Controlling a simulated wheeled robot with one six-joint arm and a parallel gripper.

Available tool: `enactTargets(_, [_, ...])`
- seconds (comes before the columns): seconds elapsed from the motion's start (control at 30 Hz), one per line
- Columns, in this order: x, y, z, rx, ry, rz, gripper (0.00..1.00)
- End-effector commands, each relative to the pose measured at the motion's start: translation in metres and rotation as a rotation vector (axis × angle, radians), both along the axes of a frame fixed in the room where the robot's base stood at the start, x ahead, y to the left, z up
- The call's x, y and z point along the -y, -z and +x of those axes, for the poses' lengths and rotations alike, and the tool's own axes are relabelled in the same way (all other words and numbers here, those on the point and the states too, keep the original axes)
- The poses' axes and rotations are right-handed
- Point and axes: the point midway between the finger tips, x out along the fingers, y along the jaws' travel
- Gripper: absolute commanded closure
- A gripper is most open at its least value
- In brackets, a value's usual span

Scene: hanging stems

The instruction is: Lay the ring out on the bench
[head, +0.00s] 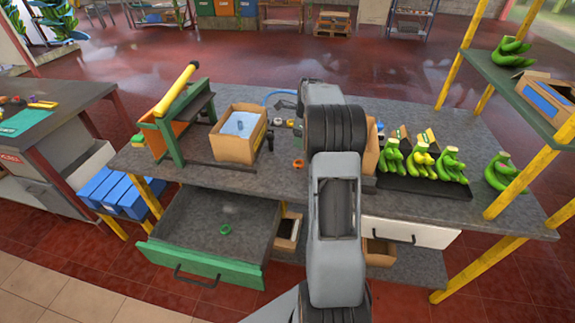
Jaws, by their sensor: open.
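A small green ring (225,229) lies on the floor of the open drawer (193,262), which has a green front and is pulled out under the left part of the bench. The grey bench top (190,172) is above and behind the drawer. My gripper (284,104) is small in the head view, over the back middle of the bench, and partly hidden by my arm. It is open and well apart from the ring. An orange ring-like piece (298,163) lies on the bench left of my arm.
A cardboard box (238,134) and a green stand with a yellow bar (176,90) occupy the bench's left. Green banana bunches (422,160) stand on a dark mat at right. My arm hides the bench's middle. Some bare bench lies in front of the box.

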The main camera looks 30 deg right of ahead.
Motion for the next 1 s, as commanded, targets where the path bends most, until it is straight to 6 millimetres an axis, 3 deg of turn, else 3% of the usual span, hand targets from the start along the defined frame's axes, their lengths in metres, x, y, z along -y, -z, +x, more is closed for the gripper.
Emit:
enactTargets(0.17, [-0.071, -0.052, -0.022, 0.060, -0.440, -0.090, 0.33])
enactTargets(0.3, [-0.141, -0.085, -0.065, 0.114, -0.939, -0.198, 0.33])
enactTargets(0.5, [-0.214, -0.098, -0.143, 0.168, -1.606, -0.362, 0.33])
enactTargets(0.73, [-0.253, -0.083, -0.209, 0.192, -2.135, -0.516, 0.33])
enactTargets(1.0, [-0.265, -0.070, -0.236, 0.193, -2.363, -0.589, 0.33])
